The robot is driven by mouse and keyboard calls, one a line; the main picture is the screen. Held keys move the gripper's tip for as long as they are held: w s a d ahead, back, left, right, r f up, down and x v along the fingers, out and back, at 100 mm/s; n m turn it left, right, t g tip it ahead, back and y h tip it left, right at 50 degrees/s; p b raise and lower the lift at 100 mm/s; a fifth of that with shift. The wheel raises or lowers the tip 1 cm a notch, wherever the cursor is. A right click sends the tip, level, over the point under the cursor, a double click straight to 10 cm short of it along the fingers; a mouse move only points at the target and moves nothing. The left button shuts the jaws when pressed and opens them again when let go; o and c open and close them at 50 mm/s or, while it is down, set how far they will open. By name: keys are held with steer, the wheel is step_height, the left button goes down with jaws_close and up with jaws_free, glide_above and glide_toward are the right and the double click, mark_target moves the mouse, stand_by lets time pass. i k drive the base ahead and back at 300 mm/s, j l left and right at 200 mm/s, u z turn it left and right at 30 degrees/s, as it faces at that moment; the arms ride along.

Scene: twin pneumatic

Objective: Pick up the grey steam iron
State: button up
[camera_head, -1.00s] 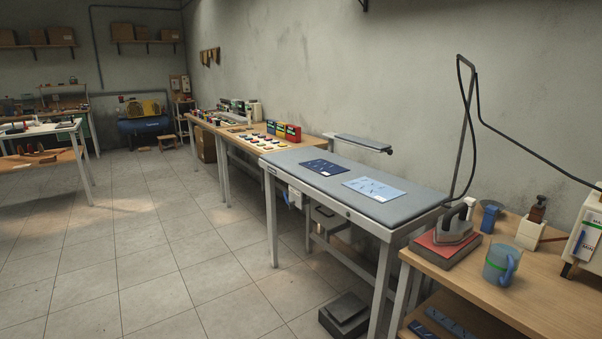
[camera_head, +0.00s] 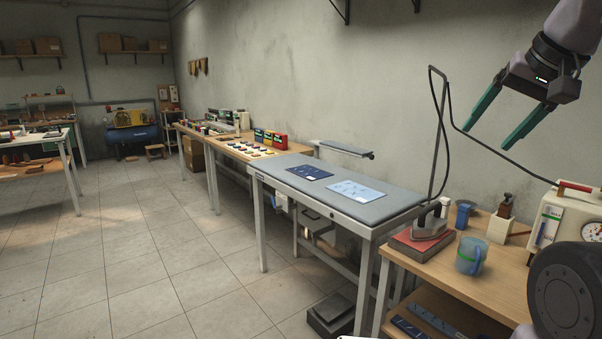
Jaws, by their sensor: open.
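The grey steam iron (camera_head: 430,222) rests on a red-topped pad (camera_head: 419,241) at the left end of the wooden side table. Its handle is up, and a dark cable hangs from a tall metal stand beside it. My gripper (camera_head: 494,130) is open and empty at the upper right, its two green fingers pointing down and left. It is in the air, well above the table and apart from the iron.
A blue-grey mug (camera_head: 469,257) stands right of the iron. Behind are a blue cup (camera_head: 464,213), a white holder (camera_head: 500,229) and a cream steam unit (camera_head: 563,222) with a gauge. The padded ironing table (camera_head: 385,207) with two blue cloth pieces adjoins on the left.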

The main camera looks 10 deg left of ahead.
mark_target(428, 227)
steer(key=i+j+z, duration=0.9)
steer(key=j, duration=0.35)
steer(key=i, duration=0.05)
